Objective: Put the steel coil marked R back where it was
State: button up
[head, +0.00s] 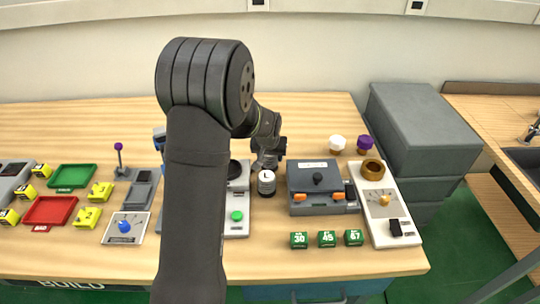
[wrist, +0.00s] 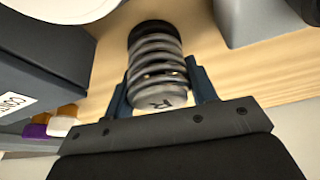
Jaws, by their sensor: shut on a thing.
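A steel coil with an R on its pale end (wrist: 158,75) is between the two fingers of my gripper (wrist: 160,97) in the wrist view. The gripper is shut on it. The far end of the coil is dark. In the head view my gripper (head: 268,160) is just behind a pale-topped, ringed coil (head: 266,183), left of a grey device. Its mark is small there and looks like an L. I cannot tell whether the coil touches the table. My arm hides part of the table to its left.
The grey device (head: 318,185) with orange parts stands close on the right. A white panel with a brown ring (head: 372,168) is beyond it. White (head: 337,142) and purple (head: 365,142) caps stand behind. Green numbered blocks (head: 327,239) sit in front. Left are red (head: 50,225) and green trays (head: 72,187).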

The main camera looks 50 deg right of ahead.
jog(key=shift+f, duration=0.15)
jog(key=o, duration=1.1)
jog(key=v, duration=1.2)
jog(key=shift+d+r, duration=0.1)
jog(key=shift+r, duration=0.15)
jog(key=shift+f, duration=0.1)
